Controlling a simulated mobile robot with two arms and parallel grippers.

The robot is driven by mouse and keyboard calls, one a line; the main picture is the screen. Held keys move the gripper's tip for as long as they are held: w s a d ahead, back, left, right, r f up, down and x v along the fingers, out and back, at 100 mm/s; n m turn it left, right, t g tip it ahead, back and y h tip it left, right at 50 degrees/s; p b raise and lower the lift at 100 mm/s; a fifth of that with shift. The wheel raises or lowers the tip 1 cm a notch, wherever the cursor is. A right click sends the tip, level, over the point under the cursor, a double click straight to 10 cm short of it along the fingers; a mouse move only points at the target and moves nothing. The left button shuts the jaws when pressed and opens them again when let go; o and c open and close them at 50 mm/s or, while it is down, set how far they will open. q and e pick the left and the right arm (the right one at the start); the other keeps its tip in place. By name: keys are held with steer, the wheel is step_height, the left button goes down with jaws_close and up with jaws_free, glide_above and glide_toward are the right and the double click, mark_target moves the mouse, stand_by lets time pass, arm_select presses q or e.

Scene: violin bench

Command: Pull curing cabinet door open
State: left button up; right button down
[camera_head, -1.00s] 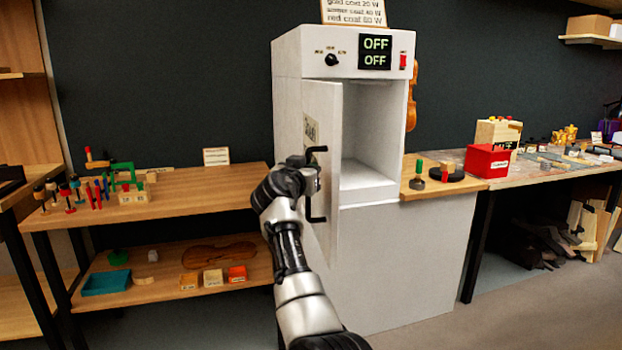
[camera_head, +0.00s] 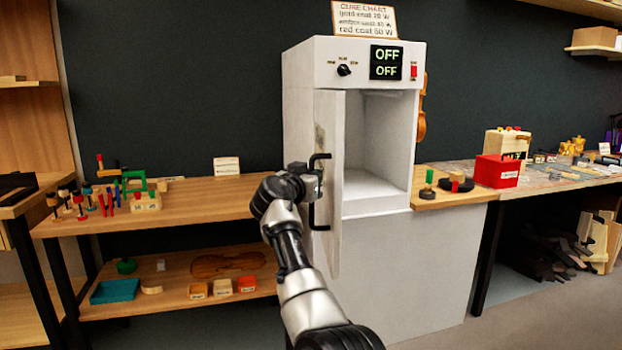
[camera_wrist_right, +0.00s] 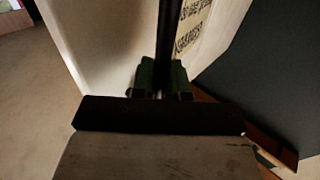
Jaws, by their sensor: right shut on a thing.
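The white curing cabinet (camera_head: 300,110) stands in the middle of the head view. Its door (camera_head: 331,250) stands open, swung out towards me, and the empty-looking inside (camera_head: 385,140) shows to its right. A black bar handle (camera_head: 317,224) is on the door's outer face. My right gripper (camera_head: 311,181) is at the middle of this handle. In the right wrist view the fingers (camera_wrist_right: 162,82) are shut around the black handle bar (camera_wrist_right: 168,40), beside the pale door face (camera_wrist_right: 105,45). The gripper hides part of the handle. My left gripper is not in view.
Left is a wooden bench (camera_head: 190,205) with small tools, and a lower shelf with a teal tray (camera_head: 115,291) and a violin plate. Right are a red box (camera_head: 497,171) and a worktable (camera_head: 560,177). Floor (camera_head: 500,325) at the right front is clear.

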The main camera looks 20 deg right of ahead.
steer(key=c, duration=1.4)
jaws_free()
steer(key=shift+d+r, duration=0.15)
steer(key=shift+r, duration=0.25)
steer(key=shift+o, duration=1.3)
steer(key=shift+w+f, duration=0.15)
steer(key=shift+f, duration=0.15)
arm_select(q)
steer(key=b, duration=0.2)
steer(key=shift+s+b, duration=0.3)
steer(key=shift+b, duration=0.05)
arm_select(e)
steer(key=v, duration=0.7)
steer(key=shift+s, duration=0.25)
